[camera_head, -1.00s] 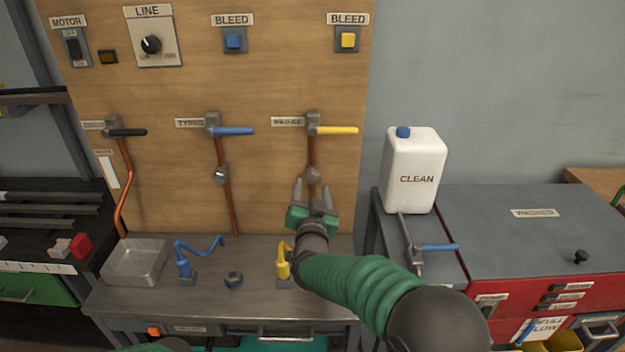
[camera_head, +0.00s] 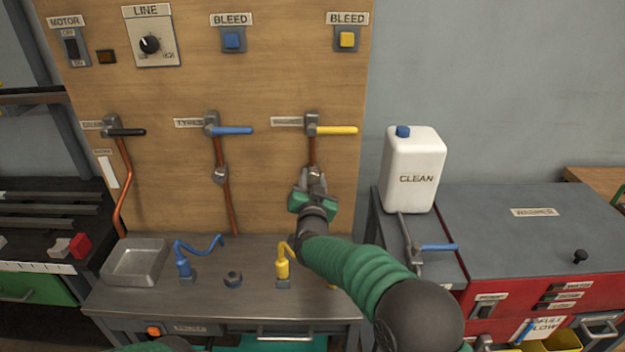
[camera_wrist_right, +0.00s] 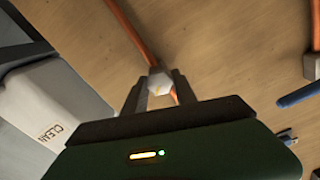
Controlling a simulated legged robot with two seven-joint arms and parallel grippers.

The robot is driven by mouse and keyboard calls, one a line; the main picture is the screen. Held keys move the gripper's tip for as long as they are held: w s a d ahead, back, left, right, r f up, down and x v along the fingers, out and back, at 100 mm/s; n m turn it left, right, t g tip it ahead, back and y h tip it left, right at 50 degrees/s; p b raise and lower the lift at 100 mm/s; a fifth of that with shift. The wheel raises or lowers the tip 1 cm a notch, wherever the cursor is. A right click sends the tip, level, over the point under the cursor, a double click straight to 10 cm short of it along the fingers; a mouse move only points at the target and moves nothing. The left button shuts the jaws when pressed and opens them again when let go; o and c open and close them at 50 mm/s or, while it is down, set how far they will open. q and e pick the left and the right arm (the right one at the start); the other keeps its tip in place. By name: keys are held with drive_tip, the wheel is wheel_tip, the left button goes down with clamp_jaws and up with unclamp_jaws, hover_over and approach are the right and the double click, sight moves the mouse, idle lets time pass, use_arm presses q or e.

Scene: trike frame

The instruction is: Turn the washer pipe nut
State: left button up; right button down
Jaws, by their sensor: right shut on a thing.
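The washer pipe nut (camera_head: 315,172) is a grey hex nut on the copper pipe below the yellow-handled valve (camera_head: 335,129) with the washer label. My right gripper (camera_head: 314,183) reaches up to it from below and is shut on it. In the right wrist view the nut (camera_wrist_right: 159,83) sits between the two dark fingertips (camera_wrist_right: 160,90), with the copper pipe (camera_wrist_right: 134,32) running on beyond it. The lower pipe is mostly hidden by my gripper. My left gripper is not seen; only a bit of green shows at the bottom edge.
A second pipe nut (camera_head: 220,175) is on the tyres pipe to the left, under a blue-handled valve (camera_head: 231,130). On the bench stand a metal tray (camera_head: 136,262), a blue bent-tube fitting (camera_head: 186,268) and a yellow one (camera_head: 282,268). A white CLEAN jug (camera_head: 413,172) stands at right.

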drive_tip(key=shift+f+m+b, duration=0.15)
drive_tip(key=shift+m+b, duration=0.75)
drive_tip(key=shift+b, duration=0.1)
drive_tip(key=m+b, duration=0.3)
drive_tip(key=m, duration=0.1)
drive_tip(key=shift+d+f+b, duration=0.1)
drive_tip(key=shift+f+b, duration=0.05)
drive_tip(key=shift+b, duration=0.25)
drive_tip(key=m+b, duration=0.3)
drive_tip(key=m, duration=0.1)
drive_tip(key=shift+m+b, duration=0.3)
drive_tip(key=shift+f+m+b, duration=0.1)
drive_tip(key=shift+m+b, duration=1.05)
drive_tip(key=shift+m, duration=0.55)
drive_tip(key=shift+f, duration=0.1)
drive_tip(key=c, duration=1.3)
unclamp_jaws()
drive_tip(key=o, duration=0.3)
drive_tip(key=shift+d+r, duration=0.15)
drive_tip(key=shift+r, duration=0.05)
